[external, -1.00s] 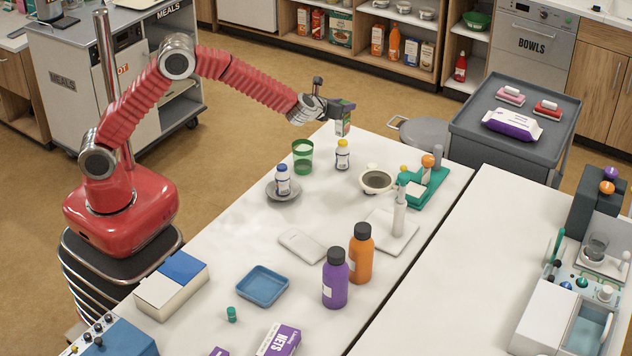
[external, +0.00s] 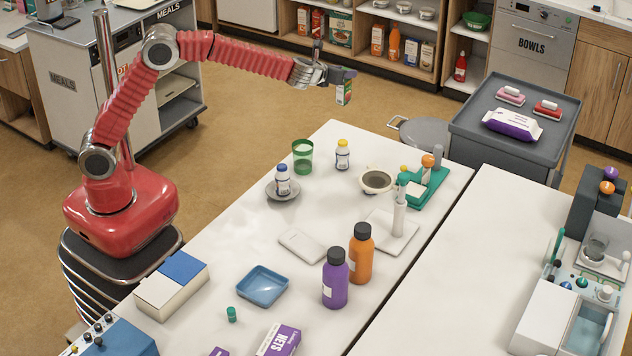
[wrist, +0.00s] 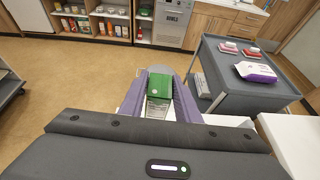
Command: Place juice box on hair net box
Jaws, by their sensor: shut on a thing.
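My gripper (external: 342,78) is shut on the juice box (external: 344,92), a small green and white carton, and holds it in the air above the far edge of the table. In the wrist view the green top of the juice box (wrist: 160,85) shows between the two purple fingers. The hair net box (external: 280,341), purple and white with "NETS" on it, lies at the near edge of the table, partly cut off by the frame. It is far from my gripper and is not in the wrist view.
On the white table (external: 225,245) stand a purple bottle (external: 335,280), an orange bottle (external: 360,256), a blue tray (external: 262,286), a green cup (external: 303,157) and small pill bottles. A grey cart (external: 500,150) stands at the back right. The table's left middle is clear.

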